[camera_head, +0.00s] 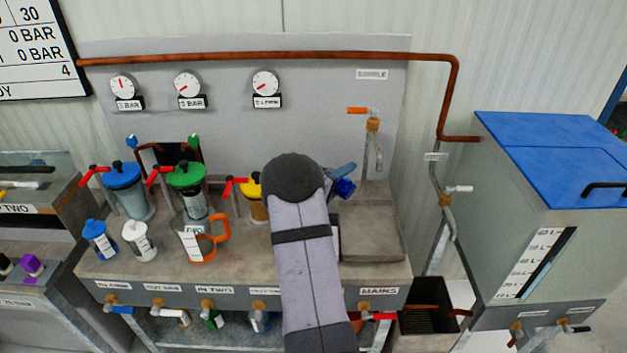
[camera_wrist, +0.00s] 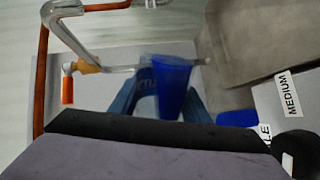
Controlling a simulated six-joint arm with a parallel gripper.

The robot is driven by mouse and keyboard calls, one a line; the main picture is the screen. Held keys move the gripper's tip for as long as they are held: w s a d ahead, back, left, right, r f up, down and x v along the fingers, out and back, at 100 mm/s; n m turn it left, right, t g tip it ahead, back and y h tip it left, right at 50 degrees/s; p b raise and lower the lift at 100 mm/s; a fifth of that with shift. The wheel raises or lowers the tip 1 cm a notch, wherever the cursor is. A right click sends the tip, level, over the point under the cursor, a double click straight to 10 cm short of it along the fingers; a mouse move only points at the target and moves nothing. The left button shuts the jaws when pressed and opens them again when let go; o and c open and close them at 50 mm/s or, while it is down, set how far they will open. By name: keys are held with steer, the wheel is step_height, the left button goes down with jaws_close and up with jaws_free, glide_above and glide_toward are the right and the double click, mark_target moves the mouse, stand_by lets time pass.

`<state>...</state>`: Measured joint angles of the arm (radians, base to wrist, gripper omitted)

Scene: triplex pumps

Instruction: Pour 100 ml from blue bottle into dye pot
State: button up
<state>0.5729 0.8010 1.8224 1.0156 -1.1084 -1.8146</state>
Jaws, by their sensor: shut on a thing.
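My gripper (camera_head: 341,174), with blue fingers, is over the right part of the bench, left of the sample tap. It is shut on a dark blue thing (camera_head: 345,188). In the wrist view this blue thing (camera_wrist: 173,86) looks like a tapered cup between the fingers; I cannot tell what it is. A blue-capped bottle with a white label (camera_head: 100,240) stands upright at the bench's left front, well apart from my gripper. I cannot pick out the dye pot for certain; part of the bench is hidden behind my arm.
A white bottle (camera_head: 139,241) and an orange-handled jug (camera_head: 197,243) stand right of the blue-capped bottle. Blue, green and yellow-lidded vessels (camera_head: 187,190) stand behind. The sample tap (camera_head: 373,130) rises above a grey sink (camera_head: 375,250). A copper pipe (camera_head: 250,56) runs along the panel.

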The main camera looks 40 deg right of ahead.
steer(key=shift+w+r+n+g+p, duration=0.25)
steer(key=shift+r+n+p, duration=0.5)
steer(key=shift+p, duration=1.55)
stand_by(0.8)
steer(key=shift+s+f, duration=0.1)
steer(key=shift+f, duration=0.15)
steer(key=f+m+b, duration=0.1)
steer(key=b, duration=0.4)
steer(key=shift+s+m, duration=0.2)
steer(key=shift+m, duration=0.15)
steer(key=shift+s+f+b, duration=0.1)
steer(key=shift+f+b, duration=0.2)
steer(key=shift+b, duration=0.4)
